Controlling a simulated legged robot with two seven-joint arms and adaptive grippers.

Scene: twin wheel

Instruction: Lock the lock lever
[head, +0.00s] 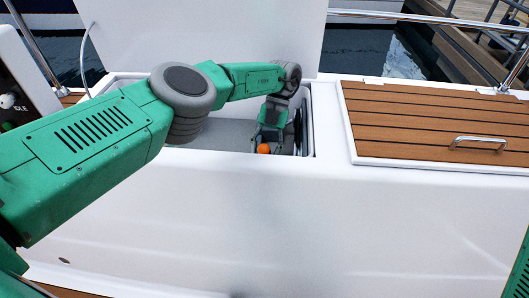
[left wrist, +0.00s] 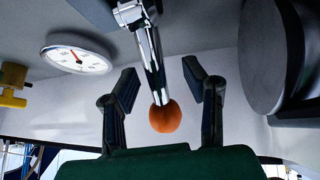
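The lock lever (left wrist: 151,62) is a shiny metal rod with an orange ball knob (left wrist: 166,117) at its end. In the left wrist view it comes down from a metal bracket at the top. My left gripper (left wrist: 161,92) is open, with one dark finger on each side of the lever and gaps between. In the head view my left gripper (head: 267,143) reaches down inside the open locker, and the orange knob (head: 263,148) shows at its tip. The rest of the lever is hidden there. My right gripper is not in view; only a green arm part shows at the right edge.
A white round gauge (left wrist: 77,54) and a yellow handle (left wrist: 12,85) are at left in the left wrist view. A dark cylinder (left wrist: 262,58) is close on the right. The locker's wall (head: 314,125) and a wooden hatch (head: 430,120) are beside my left arm.

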